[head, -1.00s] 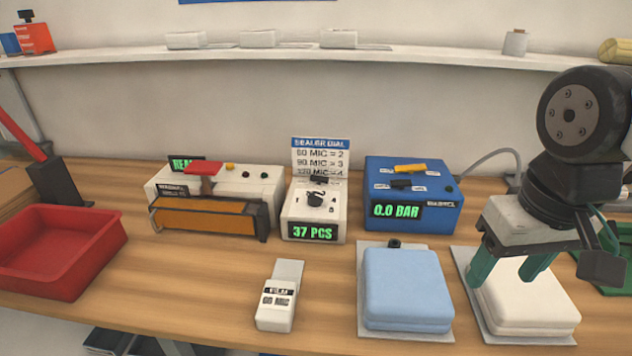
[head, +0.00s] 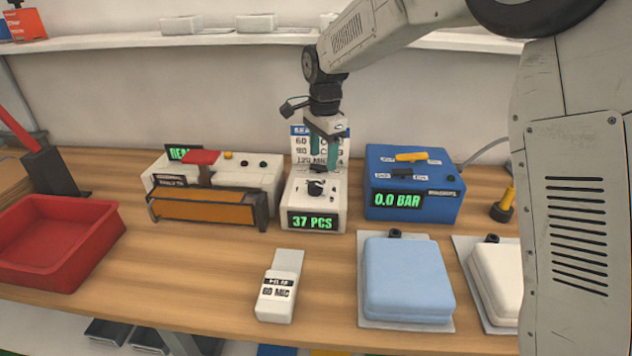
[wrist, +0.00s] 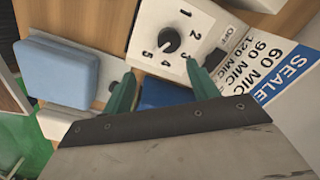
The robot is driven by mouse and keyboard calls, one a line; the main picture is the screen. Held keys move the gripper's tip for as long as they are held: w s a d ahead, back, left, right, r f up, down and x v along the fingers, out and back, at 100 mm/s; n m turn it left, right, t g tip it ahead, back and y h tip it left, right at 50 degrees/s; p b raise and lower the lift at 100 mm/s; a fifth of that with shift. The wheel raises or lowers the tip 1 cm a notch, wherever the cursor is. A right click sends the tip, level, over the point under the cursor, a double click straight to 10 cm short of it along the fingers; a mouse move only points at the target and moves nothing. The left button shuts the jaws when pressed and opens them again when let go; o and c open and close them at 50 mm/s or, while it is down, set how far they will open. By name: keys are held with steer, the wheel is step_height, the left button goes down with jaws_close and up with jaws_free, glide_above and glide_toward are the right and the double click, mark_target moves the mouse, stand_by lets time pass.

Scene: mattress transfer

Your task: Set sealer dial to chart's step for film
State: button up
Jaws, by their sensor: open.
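A white box with a black dial knob (head: 316,188) and a "37 PCS" display stands mid-table. In the wrist view the knob (wrist: 170,40) has numbers 1 to 5 around it; a pale mark seems to point lower left, but its exact number is unclear. The sealer dial chart (head: 298,144) stands behind, partly hidden by my gripper; it also shows in the wrist view (wrist: 275,75). Earlier it read 60 MIC = 2, 90 = 3, 120 = 4. The film label block (head: 279,287) seems to read 60 MIC. My gripper (head: 324,160) is open and empty, above the box's back part, apart from the knob.
The sealer (head: 215,190) with an orange front stands left of the dial box, the blue 0.0 BAR box (head: 414,185) right. A blue pad (head: 407,278) and white pad (head: 497,280) lie in front. A red tray (head: 55,240) is far left.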

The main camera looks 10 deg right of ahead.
mark_target(316, 183)
steer(key=shift+w+a+f+m, duration=0.15)
steer(key=shift+w+a+f, duration=0.25)
steer(key=shift+f, duration=0.1)
steer(key=shift+w+a+f+m, duration=0.15)
steer(key=shift+w+a+f, duration=0.2)
steer(key=shift+f, duration=0.15)
step_height(316, 183, down, 8)
steer(key=shift+w+r, duration=0.1)
steer(key=shift+r, duration=0.15)
steer(key=c, duration=1)
